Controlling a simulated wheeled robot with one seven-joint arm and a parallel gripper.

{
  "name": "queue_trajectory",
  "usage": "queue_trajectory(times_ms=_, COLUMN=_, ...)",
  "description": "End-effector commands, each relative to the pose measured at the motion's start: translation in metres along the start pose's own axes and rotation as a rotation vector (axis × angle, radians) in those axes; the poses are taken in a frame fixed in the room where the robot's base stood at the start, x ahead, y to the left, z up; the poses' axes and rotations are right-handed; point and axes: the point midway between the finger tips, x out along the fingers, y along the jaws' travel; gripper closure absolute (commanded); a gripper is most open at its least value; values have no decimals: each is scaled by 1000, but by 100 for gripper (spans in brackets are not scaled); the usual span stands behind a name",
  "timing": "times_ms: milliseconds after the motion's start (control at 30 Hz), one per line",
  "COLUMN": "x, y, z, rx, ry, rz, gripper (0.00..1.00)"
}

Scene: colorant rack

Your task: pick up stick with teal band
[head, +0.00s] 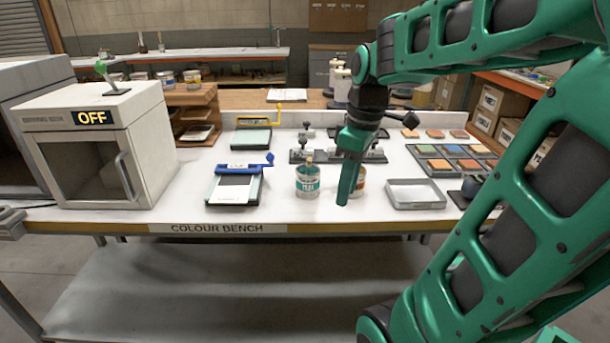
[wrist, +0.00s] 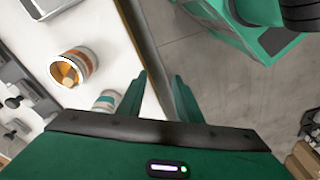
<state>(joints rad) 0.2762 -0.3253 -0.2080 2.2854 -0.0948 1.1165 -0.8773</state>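A can with a teal label (head: 307,183) stands on the bench near its front edge. A short brown stick end (head: 310,158) shows at its top; I cannot make out a teal band on it. The teal can also shows in the wrist view (wrist: 107,101), partly cut off by my gripper's body. My gripper (head: 345,198) points down, to the right of the teal can and in front of a can with an orange band (head: 361,181). In the wrist view my gripper (wrist: 161,80) has its fingers apart with nothing between them. The orange-banded can (wrist: 76,66) stands left of the fingers there.
A grey tray (head: 415,205) stands right of my gripper, with colour sample tiles (head: 452,153) behind it. A clipboard-like board with a blue bar (head: 236,184) lies left of the cans. A white oven marked OFF (head: 95,150) stands at far left. The bench's front edge (head: 330,229) is close.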

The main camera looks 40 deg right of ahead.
Motion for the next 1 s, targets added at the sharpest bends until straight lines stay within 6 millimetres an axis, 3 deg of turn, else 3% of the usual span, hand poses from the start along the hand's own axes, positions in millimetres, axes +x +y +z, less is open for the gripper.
queue_trajectory(times_ms=300, x=-40, y=54, z=-73, rx=-890, ry=58, rz=21, gripper=68)
queue_trajectory(times_ms=533, x=-60, y=82, z=-109, rx=-1428, ry=74, rz=52, gripper=68)
queue_trajectory(times_ms=767, x=-66, y=94, z=-124, rx=-1694, ry=76, rz=68, gripper=68)
queue_trajectory(times_ms=1000, x=-38, y=94, z=-128, rx=-1724, ry=77, rz=68, gripper=68)
